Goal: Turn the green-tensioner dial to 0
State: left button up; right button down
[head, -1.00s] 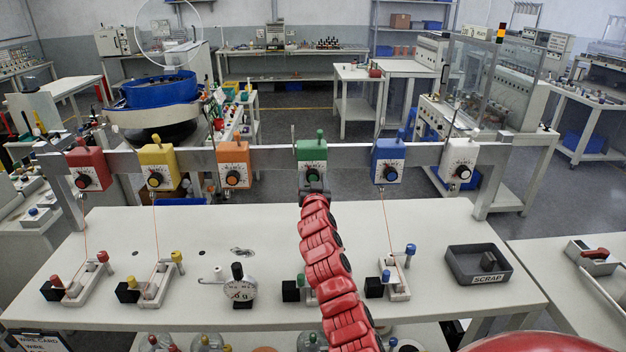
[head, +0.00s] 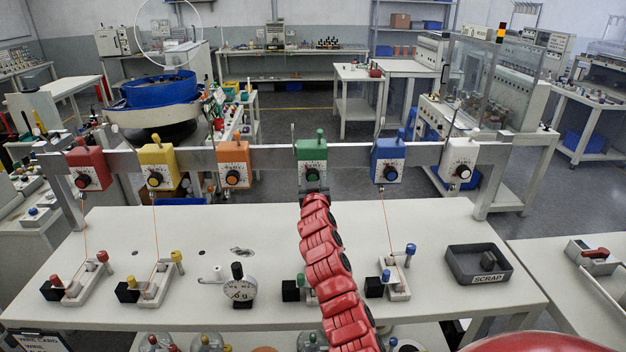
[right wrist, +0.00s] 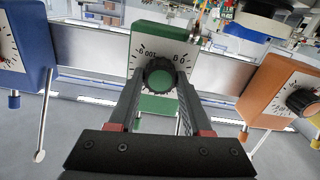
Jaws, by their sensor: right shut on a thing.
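The green tensioner (head: 311,151) hangs on the metal rail, in the middle of the head view. Its black dial (head: 313,174) has a white scale plate around it. In the right wrist view the green tensioner (right wrist: 158,38) faces me, with the dial (right wrist: 160,79) between my fingertips. My right gripper (right wrist: 161,84) is shut on the dial, one finger at each side. In the head view my right gripper (head: 314,190) is small and mostly hidden by my red arm. Some scale numbers show, but I cannot tell where the dial points. My left gripper is not in view.
The orange tensioner (head: 233,157) and blue tensioner (head: 387,155) hang on either side along the rail (head: 274,156). Below lies a white bench (head: 200,222) with wire fixtures, a round gauge (head: 240,289) and a black scrap tray (head: 479,281).

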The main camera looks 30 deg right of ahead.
jog(key=n, duration=0.4)
jog(key=shift+f+n+p, duration=0.1)
jog(key=shift+n+p, duration=0.2)
jog(key=shift+p, duration=0.1)
jog(key=n+p, duration=0.1)
jog(key=n, duration=0.2)
jog(key=shift+a+n, duration=0.1)
jog(key=shift+n, duration=0.3)
jog(key=n+p, duration=0.2)
jog(key=n, duration=0.3)
jog(key=shift+p, duration=0.3)
jog(key=n+p, duration=0.1)
jog(key=n, duration=0.4)
jog(key=shift+f+p, duration=0.15)
jog(key=shift+p, duration=0.15)
jog(key=shift+n, duration=0.4)
jog(key=shift+c, duration=1.7)
grip_release()
